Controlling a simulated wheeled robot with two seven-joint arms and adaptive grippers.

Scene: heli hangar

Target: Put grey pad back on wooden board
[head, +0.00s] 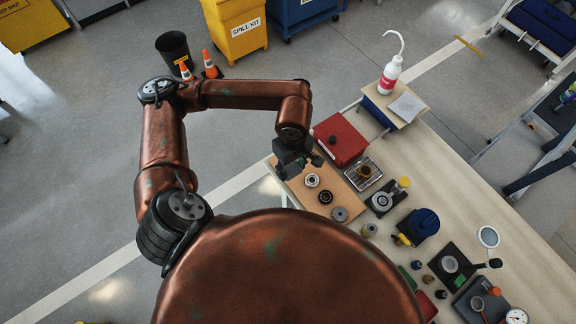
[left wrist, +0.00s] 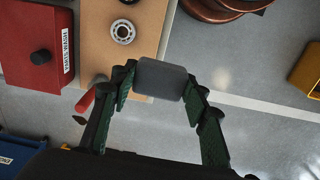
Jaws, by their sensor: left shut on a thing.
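My left gripper (head: 309,164) is shut on a grey pad (left wrist: 160,78). In the left wrist view the rounded, dark grey pad sits between both fingertips. The pad is hard to make out in the head view. The tan wooden board (head: 332,178) lies at the table's left end, and it also shows in the left wrist view (left wrist: 152,14). In the head view the gripper is over the board's far left part. In the left wrist view the pad appears beside the board's edge, with floor behind; its height cannot be judged. My right gripper is not in view.
Several bearing parts stand on the board, including a ring bearing (head: 312,180). A red parts-wash box (head: 342,137) stands beyond it, with a metal tray (head: 362,172) to the right. A white bottle (head: 389,76) stands farther back. Tools crowd the table's near right.

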